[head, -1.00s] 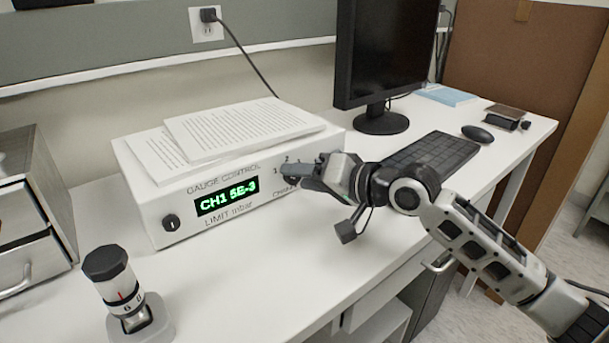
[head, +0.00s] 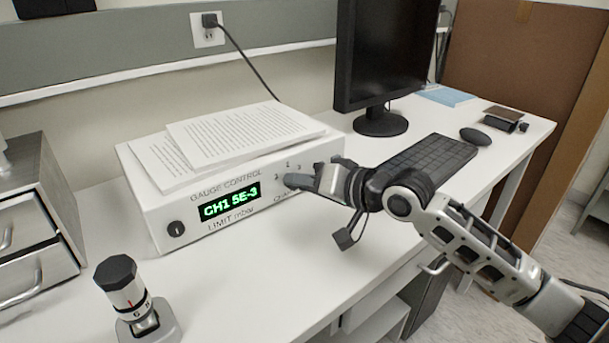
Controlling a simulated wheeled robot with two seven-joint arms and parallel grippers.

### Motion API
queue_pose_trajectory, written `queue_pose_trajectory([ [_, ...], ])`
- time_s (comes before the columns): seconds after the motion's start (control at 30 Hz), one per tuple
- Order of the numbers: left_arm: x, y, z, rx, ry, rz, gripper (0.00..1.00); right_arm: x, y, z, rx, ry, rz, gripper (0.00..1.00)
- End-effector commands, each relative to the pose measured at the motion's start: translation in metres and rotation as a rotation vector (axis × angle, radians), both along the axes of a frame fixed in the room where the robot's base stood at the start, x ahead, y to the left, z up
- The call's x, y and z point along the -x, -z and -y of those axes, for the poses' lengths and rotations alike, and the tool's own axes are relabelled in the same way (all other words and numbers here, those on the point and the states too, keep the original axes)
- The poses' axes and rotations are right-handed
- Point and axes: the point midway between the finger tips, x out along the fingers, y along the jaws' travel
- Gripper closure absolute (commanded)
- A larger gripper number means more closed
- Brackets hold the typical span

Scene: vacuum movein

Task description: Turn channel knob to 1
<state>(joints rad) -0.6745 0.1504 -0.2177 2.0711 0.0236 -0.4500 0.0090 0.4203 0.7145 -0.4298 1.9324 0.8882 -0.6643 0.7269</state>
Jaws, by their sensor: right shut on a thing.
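The white gauge control box (head: 158,205) stands on the bench at centre left. Its green display (head: 229,202) reads "CH1 5E-3". Some of the channel scale marks show just above the fingers. My right gripper is at the panel, shut on the channel knob as far as I can tell, with its arm coming in from the right. My left gripper is not in view.
Papers (head: 235,135) lie on top of the box. A black-topped dial device (head: 128,290) stands at the front left, and a metal drawer unit (head: 40,225) at the left edge. A monitor (head: 390,55), keyboard (head: 428,160) and mouse (head: 476,136) are at the right.

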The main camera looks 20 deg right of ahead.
Motion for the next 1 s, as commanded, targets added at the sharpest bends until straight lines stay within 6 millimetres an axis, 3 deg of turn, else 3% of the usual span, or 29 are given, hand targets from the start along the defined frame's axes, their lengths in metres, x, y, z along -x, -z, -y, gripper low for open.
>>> queue_pose_trajectory([
  [0.13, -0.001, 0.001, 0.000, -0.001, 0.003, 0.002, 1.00, 0.000, 0.000, 0.000, 0.001, 0.000, 0.004, 0.96],
  [0.17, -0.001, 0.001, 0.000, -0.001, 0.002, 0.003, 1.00, 0.000, 0.000, 0.000, 0.001, 0.000, 0.004, 0.65],
  [0.2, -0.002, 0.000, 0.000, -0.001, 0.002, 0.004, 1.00, 0.000, 0.000, 0.000, 0.001, 0.000, 0.004, 0.54],
  [0.23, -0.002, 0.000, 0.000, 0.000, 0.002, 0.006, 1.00, 0.000, 0.000, 0.000, 0.001, 0.000, 0.004, 0.51],
  [0.63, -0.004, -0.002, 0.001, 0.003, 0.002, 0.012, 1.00, 0.007, -0.002, 0.006, 0.001, 0.002, 0.002, 0.51],
  [1.0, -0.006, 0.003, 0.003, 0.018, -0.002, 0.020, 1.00, 0.071, -0.021, 0.050, 0.009, 0.001, -0.001, 0.51],
])
